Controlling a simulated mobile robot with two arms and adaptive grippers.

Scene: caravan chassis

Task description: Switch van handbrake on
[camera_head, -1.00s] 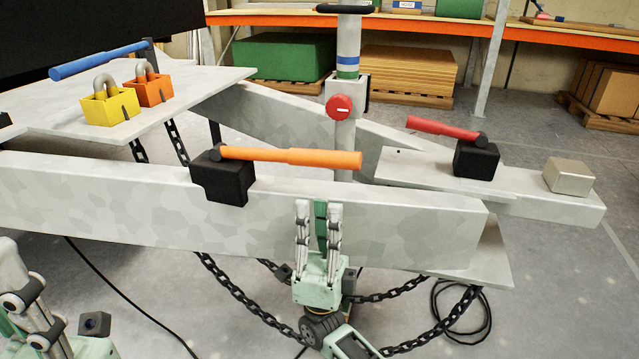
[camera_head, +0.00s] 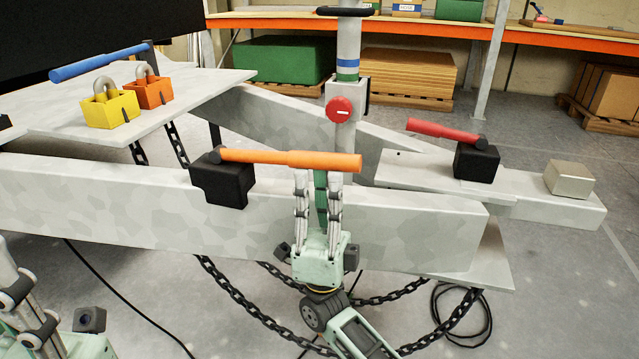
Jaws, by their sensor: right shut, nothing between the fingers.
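An orange lever (camera_head: 290,159) lies nearly level on a black block (camera_head: 222,183) on the near pale chassis beam (camera_head: 420,226). I cannot tell which lever is the handbrake; a red lever (camera_head: 441,129) and a blue lever (camera_head: 98,62) also show. My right gripper (camera_head: 318,176) is upright in front of the beam, shut with nothing held. Its fingertips are just below the right part of the orange lever; I cannot tell if they touch it. My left gripper (camera_head: 12,280) is partly cut off at the lower left, and its opening is unclear.
A post with a red knob (camera_head: 339,110) stands behind the orange lever. Yellow (camera_head: 110,110) and orange (camera_head: 150,94) padlock boxes sit on the left plate. A metal block (camera_head: 569,179) is at the right beam end. Chains (camera_head: 255,319) hang below the beam.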

